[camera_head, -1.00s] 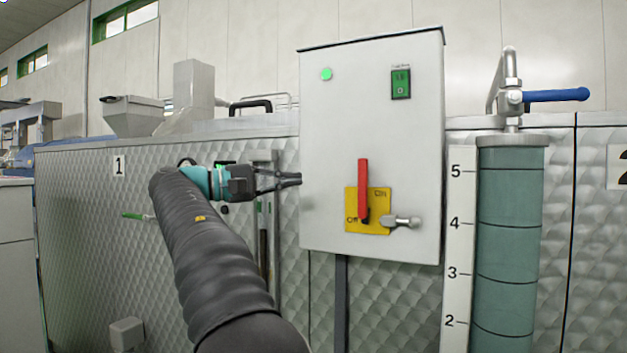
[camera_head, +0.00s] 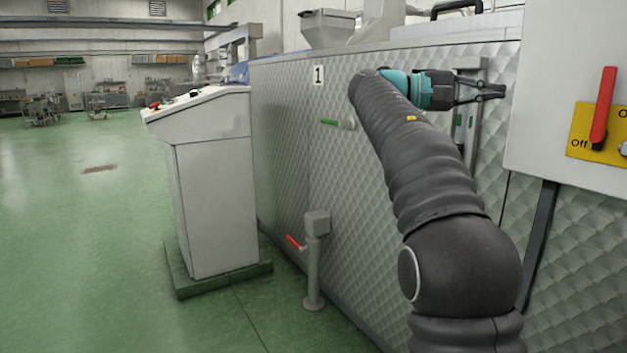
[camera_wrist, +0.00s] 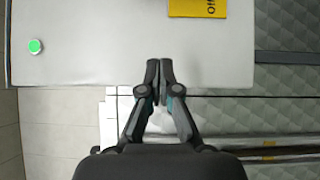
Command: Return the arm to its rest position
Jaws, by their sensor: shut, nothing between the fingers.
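My gripper (camera_head: 497,91) shows at the end of my dark, sleeved arm in the head view. It points right, close to the left edge of the grey switch box (camera_head: 545,75). In the wrist view my gripper (camera_wrist: 159,66) is shut, its fingertips together with nothing between them. The switch box (camera_wrist: 110,50) lies beyond the fingertips there. I cannot tell the exact gap between fingertips and box. My arm is bent and raised in front of the quilted metal machine wall (camera_head: 290,140).
A red switch lever (camera_head: 603,108) stands upright on a yellow plate (camera_head: 582,140). A green-handled valve (camera_head: 330,122) juts from the wall. A grey control console (camera_head: 212,190) and a post with a red handle (camera_head: 314,255) stand left. Green floor (camera_head: 80,240) is open at far left.

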